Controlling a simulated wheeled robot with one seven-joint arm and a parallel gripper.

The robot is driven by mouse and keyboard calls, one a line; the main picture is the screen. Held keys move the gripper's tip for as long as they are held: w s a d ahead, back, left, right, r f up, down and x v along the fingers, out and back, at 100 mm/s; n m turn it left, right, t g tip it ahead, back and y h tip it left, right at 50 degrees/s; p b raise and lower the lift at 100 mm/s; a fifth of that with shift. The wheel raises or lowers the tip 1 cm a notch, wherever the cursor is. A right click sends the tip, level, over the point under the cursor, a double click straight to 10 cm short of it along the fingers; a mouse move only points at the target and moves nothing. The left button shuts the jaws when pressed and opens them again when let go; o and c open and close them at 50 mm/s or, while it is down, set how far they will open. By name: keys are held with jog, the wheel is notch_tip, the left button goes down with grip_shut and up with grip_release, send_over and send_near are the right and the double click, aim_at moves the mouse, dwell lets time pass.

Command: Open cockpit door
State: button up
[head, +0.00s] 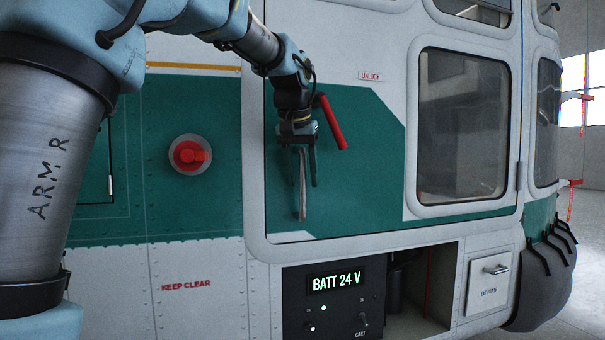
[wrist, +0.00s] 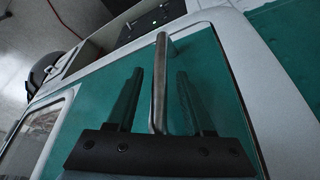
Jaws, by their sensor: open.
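The cockpit door (head: 385,225), white and green with a large window, sits flush in its frame and looks shut. A metal bar handle (head: 302,200) stands upright near its left edge. My gripper (head: 304,178) is at this handle, fingers pointing down in the head view. In the wrist view my gripper (wrist: 159,72) is open, and the handle (wrist: 159,95) runs between the two dark fingers with a gap on both sides. A red lever (head: 332,121) sits just right of my wrist, tilted, its upper end partly hidden. An UNLOCK label (head: 370,76) is to its upper right.
A red round knob (head: 190,154) is on the hull left of the door. Below the door, a black panel (head: 323,305) reads BATT 24 V, beside an open bay. A small hatch with a handle (head: 490,283) is at the lower right. Floor shows at far right.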

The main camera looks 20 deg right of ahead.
jog(key=shift+f, duration=0.15)
jog(key=shift+c, duration=0.2)
grip_shut()
dwell(1.2)
